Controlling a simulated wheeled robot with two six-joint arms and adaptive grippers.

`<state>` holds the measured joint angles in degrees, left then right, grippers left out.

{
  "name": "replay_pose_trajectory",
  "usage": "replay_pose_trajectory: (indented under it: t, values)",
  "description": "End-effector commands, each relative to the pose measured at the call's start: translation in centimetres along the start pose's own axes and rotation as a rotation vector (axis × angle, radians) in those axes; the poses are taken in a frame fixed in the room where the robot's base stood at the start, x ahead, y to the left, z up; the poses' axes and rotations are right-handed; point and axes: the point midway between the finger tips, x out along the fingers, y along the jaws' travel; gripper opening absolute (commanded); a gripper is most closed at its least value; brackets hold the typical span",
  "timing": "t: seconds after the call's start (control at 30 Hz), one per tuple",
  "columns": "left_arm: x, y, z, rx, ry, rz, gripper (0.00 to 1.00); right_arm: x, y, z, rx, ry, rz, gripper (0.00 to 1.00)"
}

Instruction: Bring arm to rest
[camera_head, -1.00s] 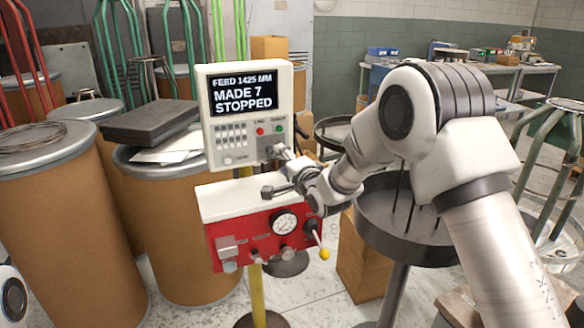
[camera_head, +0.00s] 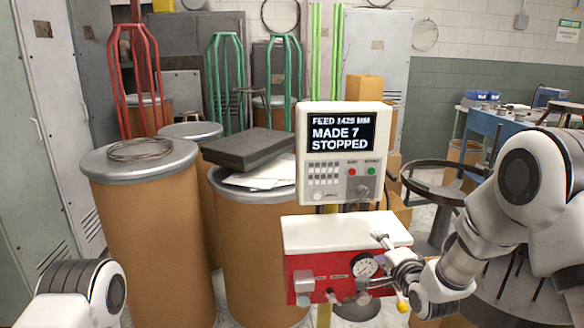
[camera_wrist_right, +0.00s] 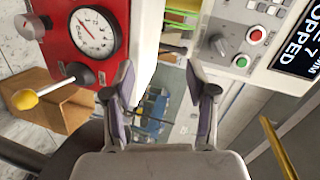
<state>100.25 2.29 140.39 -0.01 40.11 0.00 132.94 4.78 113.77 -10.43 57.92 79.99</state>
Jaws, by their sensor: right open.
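My right arm reaches in from the right in the head view. Its gripper (camera_head: 376,262) is in front of the red control box (camera_head: 310,262), close to the gauge in the picture. In the right wrist view the two fingers (camera_wrist_right: 160,85) stand apart with nothing between them. The white display box (camera_head: 312,190) above reads "FEED 1425 MM, MADE 7, STOPPED". Of my left arm only a rounded link shows at the lower left; its gripper is out of view.
The pressure gauge (camera_wrist_right: 93,32) and a yellow-tipped lever (camera_wrist_right: 25,99) are left of the fingers in the wrist view. Brown drums (camera_head: 150,230) stand left of the control box. A dark round tray stand (camera_head: 432,185) is behind my right arm.

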Motion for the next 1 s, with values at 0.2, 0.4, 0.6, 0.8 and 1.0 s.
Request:
replay_pose_trajectory:
  t: [0.2, 0.4, 0.6, 0.8, 1.0]
  values:
    - [-1.9, 0.0, 0.0, 0.0, 0.001, 0.0, 0.65, -5.9, 18.4, 4.9, -0.02, -0.085, 0.405, 0.57]
    - [-3.0, 0.0, 0.0, 0.0, 0.0, 0.0, 0.65, -18.1, 31.5, 8.9, -0.264, -0.277, 0.799, 0.57]
    - [-3.3, 0.0, 0.0, 0.0, 0.001, 0.0, 0.65, -32.8, 37.1, 11.1, -0.714, -0.737, 1.068, 0.57]
    - [-3.2, 0.0, 0.0, 0.0, 0.0, 0.0, 0.65, -35.2, 37.2, 11.1, -1.012, -1.015, 1.004, 0.57]
    - [-3.2, 0.0, 0.0, 0.0, 0.0, 0.0, 0.65, -35.1, 37.2, 11.1, -1.037, -1.03, 0.989, 0.57]
